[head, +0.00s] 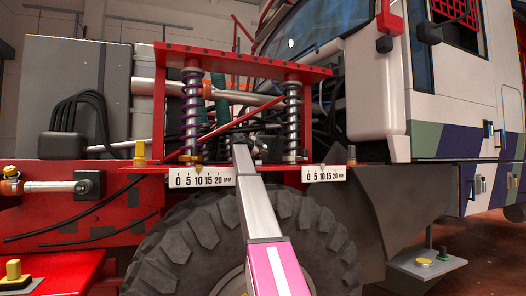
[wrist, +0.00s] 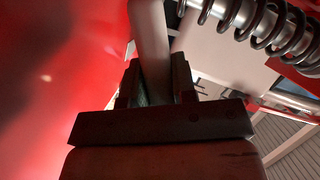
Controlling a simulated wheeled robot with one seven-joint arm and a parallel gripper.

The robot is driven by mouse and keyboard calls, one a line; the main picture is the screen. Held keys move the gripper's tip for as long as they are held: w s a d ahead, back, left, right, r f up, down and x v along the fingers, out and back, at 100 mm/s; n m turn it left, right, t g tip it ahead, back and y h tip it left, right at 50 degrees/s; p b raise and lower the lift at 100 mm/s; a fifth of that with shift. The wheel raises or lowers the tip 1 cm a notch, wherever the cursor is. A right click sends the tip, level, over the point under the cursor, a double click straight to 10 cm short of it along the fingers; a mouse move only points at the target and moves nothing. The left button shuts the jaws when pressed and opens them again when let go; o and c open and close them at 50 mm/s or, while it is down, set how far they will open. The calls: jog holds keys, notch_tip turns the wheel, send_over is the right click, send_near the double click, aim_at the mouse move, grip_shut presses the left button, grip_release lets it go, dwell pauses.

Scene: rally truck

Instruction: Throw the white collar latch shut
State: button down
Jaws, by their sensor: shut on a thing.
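My gripper (wrist: 154,82) has its two dark fingers closed on either side of a pale grey-white bar (wrist: 149,40) in the wrist view. The bar runs up out of that picture and looks to be the white collar latch's handle; its collar cannot be made out. In the head view my arm reaches up to the red frame (head: 240,62) above the tyre. My gripper (head: 252,138) is small and dark there, between the two coil springs, and what it holds is hidden.
The wrist view shows a coil spring (wrist: 268,22) close at upper right and a red surface (wrist: 60,70) at left. Scale plates (head: 201,178) and a big tyre (head: 180,245) lie below.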

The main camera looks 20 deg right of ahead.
jog(key=c, duration=0.9)
grip_release()
jog(key=shift+r, duration=0.5)
notch_tip(320, 180, up, 3)
jog(key=shift+f, duration=0.1)
jog(key=s+a+r, duration=0.1)
jog(key=a+r, duration=0.1)
jog(key=a, duration=0.1)
jog(key=s+a+r, duration=0.1)
jog(key=a+r, duration=0.1)
jog(key=a, duration=0.2)
jog(key=s+a+r, duration=0.1)
jog(key=a+r, duration=0.2)
jog(key=a, duration=0.1)
jog(key=shift+a+r, duration=0.1)
jog(key=shift+a, duration=0.15)
